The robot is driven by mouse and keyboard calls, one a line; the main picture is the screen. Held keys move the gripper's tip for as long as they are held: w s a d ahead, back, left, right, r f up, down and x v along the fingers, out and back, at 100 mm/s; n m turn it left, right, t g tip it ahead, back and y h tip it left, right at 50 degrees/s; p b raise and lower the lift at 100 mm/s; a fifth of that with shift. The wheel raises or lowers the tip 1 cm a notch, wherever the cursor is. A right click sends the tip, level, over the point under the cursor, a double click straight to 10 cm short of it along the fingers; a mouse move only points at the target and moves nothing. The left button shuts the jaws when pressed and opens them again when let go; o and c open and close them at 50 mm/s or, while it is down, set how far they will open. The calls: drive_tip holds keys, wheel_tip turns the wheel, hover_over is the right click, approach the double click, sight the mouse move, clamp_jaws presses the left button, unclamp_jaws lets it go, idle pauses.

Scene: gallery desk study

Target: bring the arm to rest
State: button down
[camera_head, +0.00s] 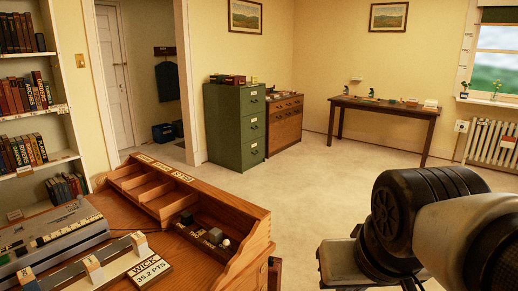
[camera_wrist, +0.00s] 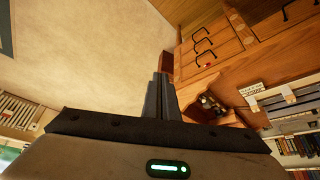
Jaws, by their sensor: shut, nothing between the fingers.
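My gripper (camera_wrist: 160,76) shows in the wrist view with its two dark fingers together and nothing between them. It is over open floor, with the wooden desk front to its right in that view. In the head view my arm (camera_head: 430,215) fills the lower right, in front of the pale floor and to the right of the desk. The fingertips cannot be made out in the head view.
The desk's drawers (camera_wrist: 205,43) show in the wrist view. A green filing cabinet (camera_head: 237,127), a side table (camera_head: 428,114) and a radiator (camera_head: 490,145) stand farther back. The middle floor is clear.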

wheel_tip(320, 180, up, 20)
drive_tip(key=s+p, duration=0.1)
drive_tip(key=p, duration=1.9)
drive_tip(key=shift+s+f, duration=0.15)
drive_tip(key=shift+f, duration=0.05)
